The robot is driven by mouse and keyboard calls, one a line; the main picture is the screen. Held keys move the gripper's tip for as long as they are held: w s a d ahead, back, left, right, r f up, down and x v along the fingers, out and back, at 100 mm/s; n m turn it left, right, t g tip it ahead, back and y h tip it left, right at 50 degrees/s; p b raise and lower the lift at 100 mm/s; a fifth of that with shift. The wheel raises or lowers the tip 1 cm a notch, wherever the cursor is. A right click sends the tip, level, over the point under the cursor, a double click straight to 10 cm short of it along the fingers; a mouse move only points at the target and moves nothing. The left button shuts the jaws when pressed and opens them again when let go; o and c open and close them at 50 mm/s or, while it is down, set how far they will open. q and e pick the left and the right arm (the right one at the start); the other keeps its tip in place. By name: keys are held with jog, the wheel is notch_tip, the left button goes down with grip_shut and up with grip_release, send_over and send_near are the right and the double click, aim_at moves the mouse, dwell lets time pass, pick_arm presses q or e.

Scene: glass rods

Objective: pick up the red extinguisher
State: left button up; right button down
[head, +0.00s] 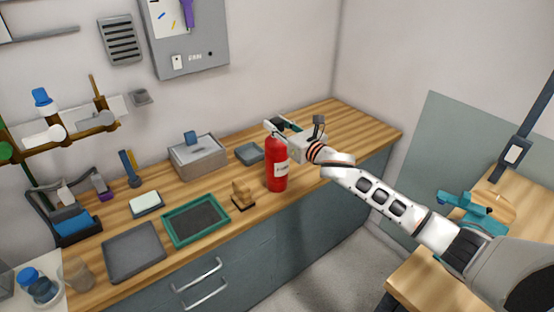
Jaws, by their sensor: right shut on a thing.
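The red extinguisher (277,166) is upright at the front part of the wooden counter, with a white label on its side. Its base is at the counter's surface; I cannot tell whether it touches or is slightly raised. My right gripper (277,131) comes from the right and is shut on the top of the extinguisher, its fingers partly hiding the head. My left gripper is not in view.
On the wooden counter (343,126) a green-framed tray (195,221), a grey tray (134,251), a small wooden item (242,195) and a grey box (198,157) stand left of the extinguisher. A small grey dish (249,153) is just behind it. The counter to the right is clear.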

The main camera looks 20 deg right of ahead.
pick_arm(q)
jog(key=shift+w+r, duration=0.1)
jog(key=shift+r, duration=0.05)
pick_arm(e)
jog(key=shift+r, duration=0.3)
